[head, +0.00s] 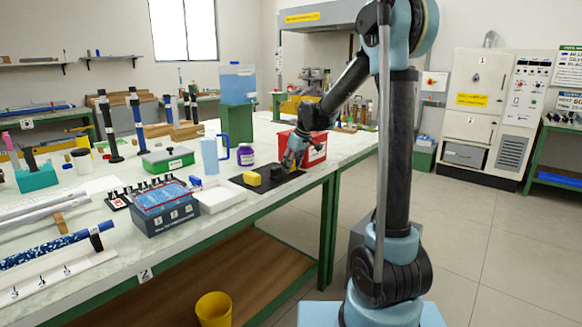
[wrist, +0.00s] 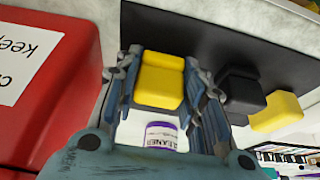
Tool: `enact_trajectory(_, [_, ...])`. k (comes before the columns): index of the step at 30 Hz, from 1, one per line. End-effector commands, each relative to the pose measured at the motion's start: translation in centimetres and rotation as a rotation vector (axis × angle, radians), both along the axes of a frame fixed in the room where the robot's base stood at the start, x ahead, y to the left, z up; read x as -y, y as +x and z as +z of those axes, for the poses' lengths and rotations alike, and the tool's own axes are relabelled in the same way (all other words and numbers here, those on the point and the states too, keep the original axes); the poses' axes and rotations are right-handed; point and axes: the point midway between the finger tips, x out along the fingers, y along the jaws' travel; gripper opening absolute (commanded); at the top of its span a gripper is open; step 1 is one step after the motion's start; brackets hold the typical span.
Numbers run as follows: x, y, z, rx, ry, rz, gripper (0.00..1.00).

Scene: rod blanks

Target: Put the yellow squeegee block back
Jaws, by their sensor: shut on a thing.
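My gripper (wrist: 157,92) is shut on a yellow block (wrist: 158,78), with one finger on each side of it. In the head view my gripper (head: 291,158) is over the right end of the dark mat (head: 238,182), in front of the red box, and its fingers hide the held block. A black block (head: 277,172) and a second yellow block (head: 252,178) sit on the mat to the left. In the wrist view the black block (wrist: 240,88) and second yellow block (wrist: 278,112) are right of my fingers. I cannot tell whether the held block touches the mat.
The red box (head: 305,146) stands close behind my gripper; it fills the left of the wrist view (wrist: 50,85). A purple cleaner jar (head: 245,154), a light blue jug (head: 210,155) and a white tray (head: 222,196) stand left of it. The bench edge is close in front.

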Motion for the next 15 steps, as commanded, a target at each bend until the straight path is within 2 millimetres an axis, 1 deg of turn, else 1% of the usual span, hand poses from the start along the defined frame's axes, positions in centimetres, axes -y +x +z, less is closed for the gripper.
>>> enact_trajectory(15, [-0.1, -0.1, -1.4, -0.003, -0.002, 0.003, 0.15])
